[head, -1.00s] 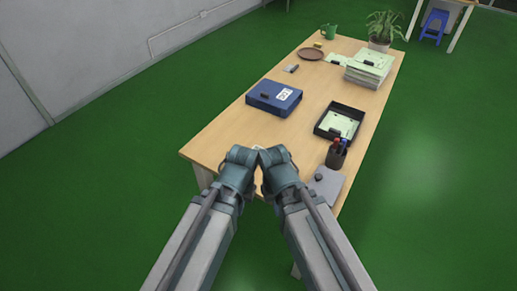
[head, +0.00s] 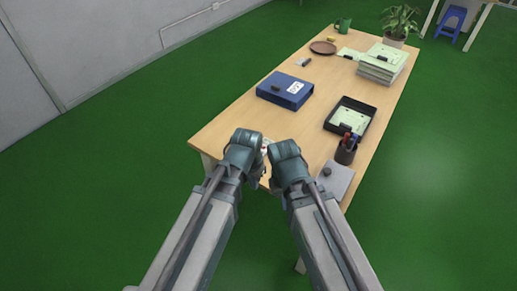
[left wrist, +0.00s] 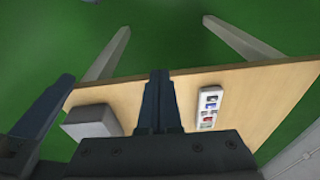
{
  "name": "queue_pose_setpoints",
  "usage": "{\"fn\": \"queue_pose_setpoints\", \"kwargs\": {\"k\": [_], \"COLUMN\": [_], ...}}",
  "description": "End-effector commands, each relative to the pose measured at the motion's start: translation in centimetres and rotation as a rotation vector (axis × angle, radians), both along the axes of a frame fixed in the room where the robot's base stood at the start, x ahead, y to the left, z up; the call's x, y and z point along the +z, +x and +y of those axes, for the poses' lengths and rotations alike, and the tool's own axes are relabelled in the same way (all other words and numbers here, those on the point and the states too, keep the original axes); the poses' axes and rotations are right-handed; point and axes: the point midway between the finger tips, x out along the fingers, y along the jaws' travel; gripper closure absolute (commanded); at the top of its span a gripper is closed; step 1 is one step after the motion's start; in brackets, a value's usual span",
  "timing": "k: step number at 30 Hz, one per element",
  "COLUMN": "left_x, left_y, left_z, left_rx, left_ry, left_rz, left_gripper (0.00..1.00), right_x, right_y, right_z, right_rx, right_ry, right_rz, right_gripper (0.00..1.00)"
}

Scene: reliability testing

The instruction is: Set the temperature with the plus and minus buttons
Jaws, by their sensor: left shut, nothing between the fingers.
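A slim white panel (left wrist: 209,105) with several small coloured buttons lies on the table near its edge in the left wrist view. In the head view only a pale sliver beside my left wrist may be the panel, as my arms cover that spot. My left gripper (left wrist: 163,75) is shut and empty, to the left of the panel in the wrist view and apart from it. In the head view my left gripper (head: 258,173) is partly hidden at the table's near edge. Plus and minus marks are too small to read.
The wooden table (head: 232,113) holds a grey block (head: 337,177), a pen cup (head: 346,151), a black tray (head: 372,108), a blue binder (head: 283,91), stacked papers (head: 383,65), a brown plate (head: 323,47) and a green mug (head: 343,25).

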Motion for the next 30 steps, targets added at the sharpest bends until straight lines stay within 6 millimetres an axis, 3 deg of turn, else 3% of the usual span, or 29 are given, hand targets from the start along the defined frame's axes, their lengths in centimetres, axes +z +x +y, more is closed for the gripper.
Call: {"fn": "queue_pose_setpoints", "kwargs": {"k": [1, 6, 12, 15, 21, 30], "left_x": [-0.5, 0.1, 1.7, 2.4, 3.3, 3.5], "left_y": [2.8, 10.4, 17.5, 19.7, 21.8, 22.0], "left_z": [-0.4, -0.9, 0.0, 0.6, 1.4, 1.5], "left_rx": [-0.063, -0.299, -0.486, -0.539, -0.591, -0.599], "left_ry": [-0.033, -0.102, -0.086, -0.06, -0.023, -0.018], "left_rz": [-0.054, -0.279, -0.525, -0.609, -0.693, -0.702], "left_gripper": [1.0, 1.0, 1.0, 1.0, 1.0, 1.0], "right_x": [-0.7, -1.7, -2.6, -2.8, -3.0, -3.0], "right_y": [0.0, 0.0, 0.0, 0.0, 0.0, 0.0], "right_z": [0.0, 0.0, 0.0, 0.0, 0.0, 0.0], "right_rx": [0.0, 0.0, 0.0, 0.0, 0.0, 0.0], "right_ry": [0.0, 0.0, 0.0, 0.0, 0.0, 0.0], "right_rz": [0.0, 0.0, 0.0, 0.0, 0.0, 0.0], "right_gripper": [1.0, 1.0, 1.0, 1.0, 1.0, 1.0]}}
